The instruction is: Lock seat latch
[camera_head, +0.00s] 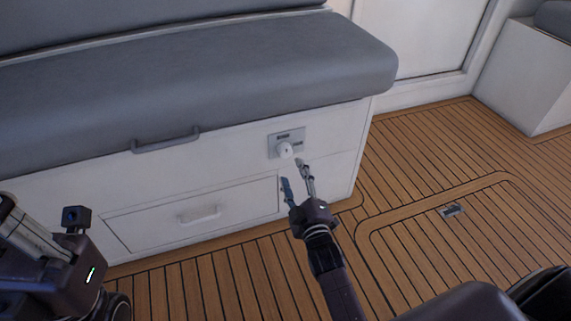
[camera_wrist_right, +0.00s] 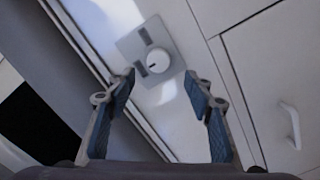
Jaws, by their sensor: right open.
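The seat latch is a round white knob (camera_head: 285,149) on a grey plate (camera_head: 278,138), set in the white front of the seat box. In the right wrist view the knob (camera_wrist_right: 158,61) has a dark mark on its face, with a dark slot on either side of it on the plate (camera_wrist_right: 134,43). My right gripper (camera_head: 296,172) is open and empty, just below and in front of the knob. In the right wrist view its fingertips (camera_wrist_right: 160,76) point toward the knob and appear apart from it. My left arm shows at the lower left; its fingertips are not in view.
A grey cushion (camera_head: 200,80) tops the seat box, with a grey handle (camera_head: 166,142) under its edge. A drawer (camera_head: 150,215) with a white pull (camera_head: 198,214) is below. The wooden deck floor (camera_head: 440,150) is clear to the right, with a hatch latch (camera_head: 452,210).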

